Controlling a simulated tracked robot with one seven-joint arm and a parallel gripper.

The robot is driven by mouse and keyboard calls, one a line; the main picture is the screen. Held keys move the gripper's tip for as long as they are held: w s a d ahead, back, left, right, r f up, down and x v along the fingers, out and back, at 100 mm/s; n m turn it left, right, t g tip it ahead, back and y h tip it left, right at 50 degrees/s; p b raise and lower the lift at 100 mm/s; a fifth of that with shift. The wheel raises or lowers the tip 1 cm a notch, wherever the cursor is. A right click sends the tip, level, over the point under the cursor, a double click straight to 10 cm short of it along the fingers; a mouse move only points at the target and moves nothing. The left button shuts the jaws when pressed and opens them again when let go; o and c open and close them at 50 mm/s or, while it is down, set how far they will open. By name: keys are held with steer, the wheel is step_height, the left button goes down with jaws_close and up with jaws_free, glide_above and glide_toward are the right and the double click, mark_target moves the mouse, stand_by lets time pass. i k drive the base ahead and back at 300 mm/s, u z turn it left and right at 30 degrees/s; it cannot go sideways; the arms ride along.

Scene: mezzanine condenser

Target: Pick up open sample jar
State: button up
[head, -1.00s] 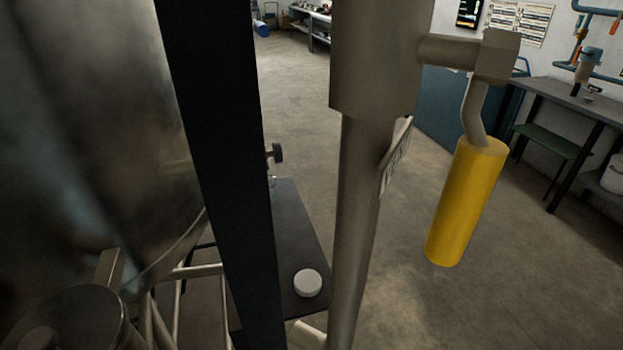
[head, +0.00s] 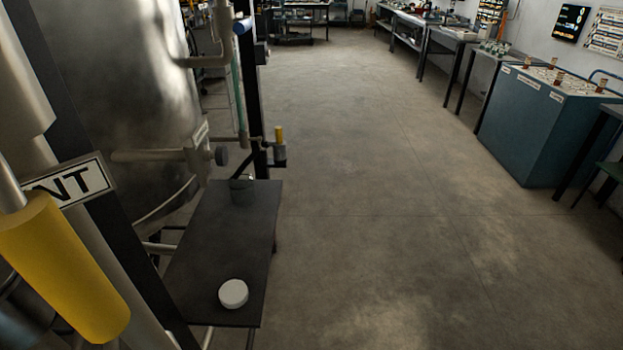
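A small dark grey jar (head: 242,190) stands at the far end of a narrow dark table (head: 216,255). It appears to be the sample jar; its inside is too dark and small to make out. A white round disc, like a lid (head: 233,294), lies near the close end of the same table, apart from the jar. My gripper is out of view.
A yellow handle (head: 65,265) and a post with a sign ending in "NT" (head: 70,184) stand close at the left.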

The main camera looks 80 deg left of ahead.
mark_target(240, 184)
steer(key=u, duration=0.05)
steer(key=i, duration=1.05)
steer(key=u, duration=3.75)
steer(key=i, duration=1.05)
steer(key=z, duration=0.4)
